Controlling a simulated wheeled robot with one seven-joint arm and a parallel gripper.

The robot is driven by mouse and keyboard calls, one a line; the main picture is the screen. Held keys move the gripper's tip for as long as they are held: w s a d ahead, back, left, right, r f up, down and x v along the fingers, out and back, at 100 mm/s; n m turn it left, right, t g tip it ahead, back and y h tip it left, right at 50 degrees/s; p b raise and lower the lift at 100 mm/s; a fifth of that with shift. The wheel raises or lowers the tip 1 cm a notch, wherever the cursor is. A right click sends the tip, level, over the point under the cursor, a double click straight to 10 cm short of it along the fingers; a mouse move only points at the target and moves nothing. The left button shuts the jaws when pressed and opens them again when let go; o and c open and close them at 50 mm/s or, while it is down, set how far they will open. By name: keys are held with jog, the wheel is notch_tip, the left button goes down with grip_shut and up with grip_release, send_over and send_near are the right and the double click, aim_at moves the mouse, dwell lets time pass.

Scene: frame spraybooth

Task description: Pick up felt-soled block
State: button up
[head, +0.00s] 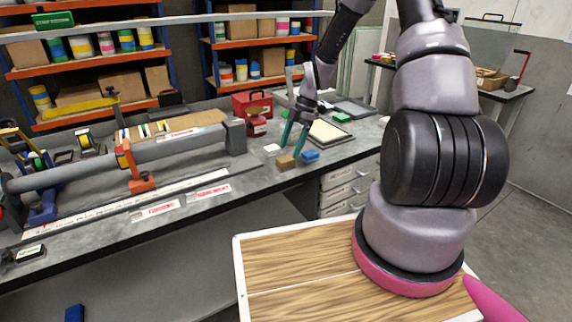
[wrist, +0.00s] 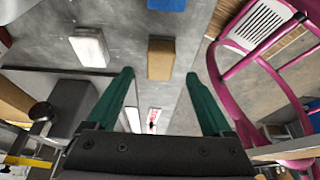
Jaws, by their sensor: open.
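A tan-brown block (head: 286,161) lies on the grey bench near its front edge. In the wrist view the tan-brown block (wrist: 161,58) shows between and just beyond my fingertips. A white block (head: 271,148) lies to its left and a blue block (head: 310,156) to its right. No felt sole can be made out on any of them. My gripper (head: 290,151) points down at the tan-brown block with its two green fingers spread. In the wrist view my gripper (wrist: 160,73) is open and empty, and its fingers appear clear of the block.
A long grey tube (head: 140,155) with clamps lies on the bench to the left. A red box (head: 252,103) and a pale-framed board (head: 327,131) stand and lie behind the blocks. Drawers (head: 348,187) sit under the bench. In the wrist view a magenta frame (wrist: 240,40) is at right.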

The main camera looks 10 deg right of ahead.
aim_at(286, 158)
jog(key=x, duration=0.5)
grip_shut()
notch_tip(286, 158, up, 10)
dwell(0.6)
